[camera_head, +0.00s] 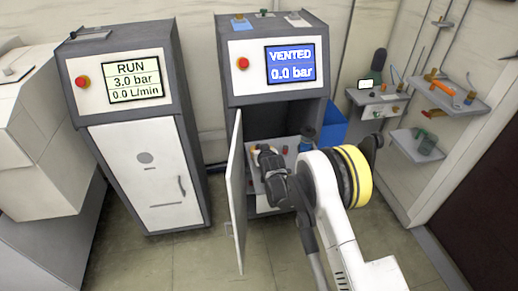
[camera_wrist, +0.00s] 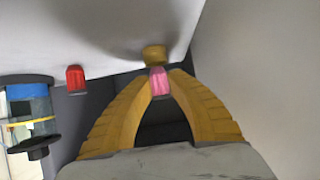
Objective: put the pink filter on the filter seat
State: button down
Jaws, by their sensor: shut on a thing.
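The pink filter (camera_wrist: 158,82) is between the two yellow fingertips of my gripper (camera_wrist: 160,84) in the wrist view. My gripper is shut on it. A brass-coloured round piece (camera_wrist: 154,53), perhaps the filter seat, is right at the filter's far end against a pale surface. I cannot tell whether the filter touches it. In the head view my gripper (camera_head: 262,158) reaches into the open lower compartment of the right cabinet (camera_head: 228,98), whose screen reads VENTED 0.0 bar. The filter is not visible there.
A red piece (camera_wrist: 76,79) and a clear blue cylinder with dark ends (camera_wrist: 30,112) are left of my gripper. The white cabinet door (camera_head: 236,195) stands open at the left of my arm. The left cabinet (camera_head: 148,175) is closed, reading RUN.

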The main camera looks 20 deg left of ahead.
jog(key=shift+f, duration=0.55)
jog(key=c, duration=1.3)
grip_release()
